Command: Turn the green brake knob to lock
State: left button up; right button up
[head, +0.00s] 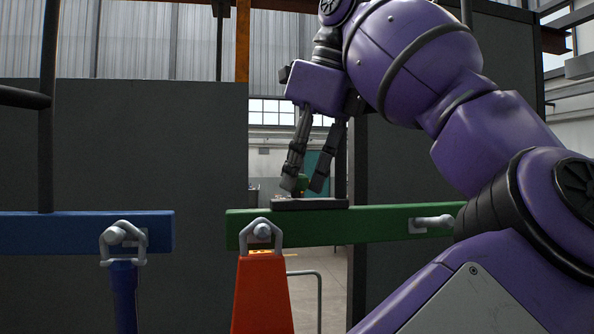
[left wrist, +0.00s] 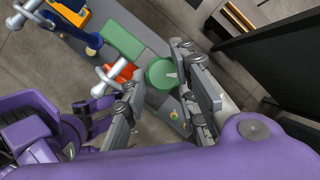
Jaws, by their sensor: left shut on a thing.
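The green brake knob (left wrist: 159,75) is a round disc on a grey panel in the left wrist view. It sits between the two fingers of my left gripper (left wrist: 155,64), which is shut on it. In the head view my left gripper (head: 304,187) points down over a dark plate (head: 309,204), and a bit of the green knob (head: 303,180) shows between the fingers. A small mark near the knob's right edge is too small to read as a position. Small coloured marks (left wrist: 174,115) lie on the panel beside it.
A green beam (head: 375,224) runs below the plate, with a grey shackle on an orange part (head: 262,290). A blue beam (head: 75,232) with another shackle is at the left. Dark wall panels (head: 120,150) stand behind. Open floor shows through the gap between them.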

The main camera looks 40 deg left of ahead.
pick_arm(q)
jog(key=shift+d+f+n, duration=0.1)
jog(key=shift+n, duration=0.5)
jog(key=shift+g, duration=0.3)
jog(key=o, duration=1)
jog(key=shift+d, duration=0.2)
jog(key=shift+a, duration=0.15)
